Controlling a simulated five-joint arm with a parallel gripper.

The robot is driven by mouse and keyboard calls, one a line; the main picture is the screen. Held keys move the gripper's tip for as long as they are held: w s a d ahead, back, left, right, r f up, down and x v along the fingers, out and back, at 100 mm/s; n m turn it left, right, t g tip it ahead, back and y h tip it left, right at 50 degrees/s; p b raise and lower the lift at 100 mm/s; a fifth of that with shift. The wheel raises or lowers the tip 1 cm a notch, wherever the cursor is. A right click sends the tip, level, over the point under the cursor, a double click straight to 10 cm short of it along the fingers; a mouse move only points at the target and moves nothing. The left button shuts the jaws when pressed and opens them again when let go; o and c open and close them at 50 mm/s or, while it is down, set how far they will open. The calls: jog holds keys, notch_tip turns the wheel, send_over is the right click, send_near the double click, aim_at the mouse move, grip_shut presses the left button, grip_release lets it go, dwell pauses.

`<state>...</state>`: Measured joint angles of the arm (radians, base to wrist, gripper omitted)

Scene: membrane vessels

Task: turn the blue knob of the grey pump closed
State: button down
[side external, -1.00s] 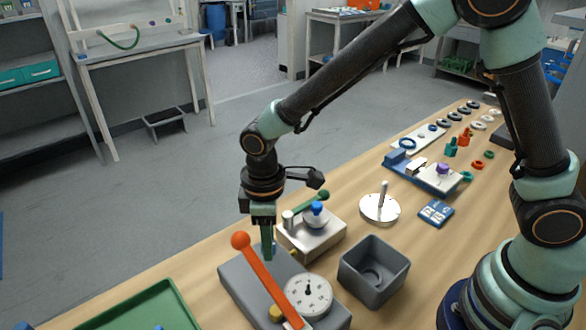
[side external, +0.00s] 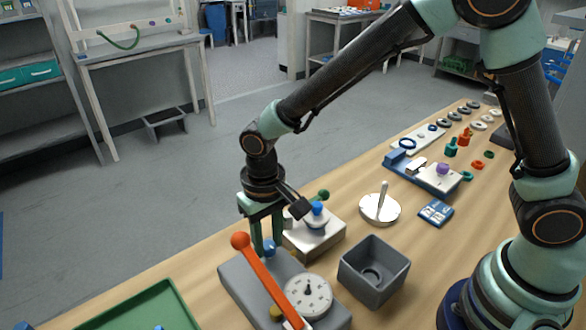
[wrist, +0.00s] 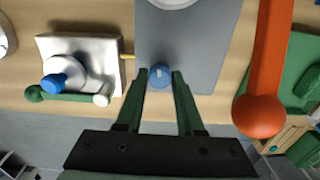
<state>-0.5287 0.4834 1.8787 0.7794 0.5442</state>
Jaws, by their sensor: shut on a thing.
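The grey pump (side external: 236,283) is a grey block with a white dial gauge (side external: 307,296) and a long orange lever with a ball end (side external: 241,240). Its blue knob (side external: 269,246) is at the far end of the block; in the wrist view the knob (wrist: 160,76) sits between my fingertips, with a pale mark on its top pointing roughly along the block. My gripper (side external: 267,248) points straight down. Its green fingers are shut on the knob, one on each side; in the wrist view the fingertips (wrist: 161,78) touch or nearly touch its sides.
A metal box (side external: 318,236) with another blue knob and a green-ended handle stands close beside the pump. The orange lever rises near my gripper. A grey open bin (side external: 374,292) stands right, a green tray (side external: 150,310) left. A round plate with a post (side external: 380,208) lies farther back.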

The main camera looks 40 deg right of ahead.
aim_at(269, 244)
jog(key=shift+m, duration=1)
jog(key=c, duration=0.5)
grip_release()
notch_tip(269, 244, up, 12)
jog(key=shift+r, duration=0.1)
jog(key=shift+d, duration=0.1)
